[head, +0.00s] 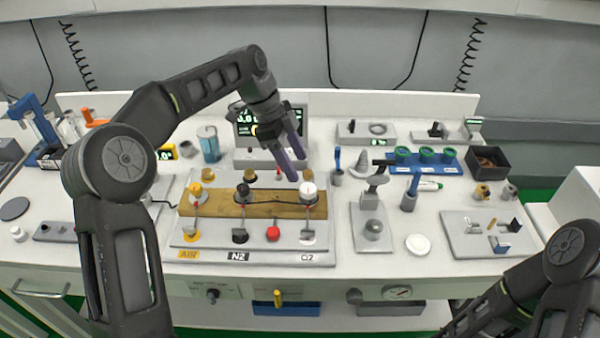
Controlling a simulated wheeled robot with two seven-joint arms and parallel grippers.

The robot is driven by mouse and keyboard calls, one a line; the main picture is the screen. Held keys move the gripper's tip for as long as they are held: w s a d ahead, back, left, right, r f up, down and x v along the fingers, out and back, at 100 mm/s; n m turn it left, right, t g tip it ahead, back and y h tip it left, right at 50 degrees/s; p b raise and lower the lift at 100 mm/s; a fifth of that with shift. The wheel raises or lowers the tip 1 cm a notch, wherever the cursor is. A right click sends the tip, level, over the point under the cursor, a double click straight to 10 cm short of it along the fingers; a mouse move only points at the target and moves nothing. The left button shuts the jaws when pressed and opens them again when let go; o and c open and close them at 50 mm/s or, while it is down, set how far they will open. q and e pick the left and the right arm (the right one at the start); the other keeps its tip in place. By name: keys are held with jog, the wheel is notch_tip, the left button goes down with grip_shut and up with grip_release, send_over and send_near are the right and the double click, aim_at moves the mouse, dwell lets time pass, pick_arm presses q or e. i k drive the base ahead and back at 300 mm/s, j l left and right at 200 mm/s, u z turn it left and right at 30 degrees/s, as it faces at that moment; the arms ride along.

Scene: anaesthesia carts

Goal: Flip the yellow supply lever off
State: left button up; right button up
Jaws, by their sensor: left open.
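The supply panel (215,241) is a pale stepped board with a wooden strip, labelled AIR, N2 and O2 along its front. A yellow-knobbed lever (191,235) is at its left end above the yellow AIR label; its exact on or off position is too small to tell. Another yellow knob (195,189) sits behind it. My left gripper (297,168) is open and empty, its purple fingers pointing down above the panel's back right, near the white knob (308,189). It is well right of the yellow lever and apart from it. My right gripper is out of view.
Black (240,236) and red (272,233) levers stand right of the yellow one. A dark cable runs across the wooden strip. A display (243,119) stands behind my left gripper. A grey stand with a dome (373,229) is right of the panel.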

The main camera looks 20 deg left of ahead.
aim_at(279, 295)
jog(key=k, duration=1)
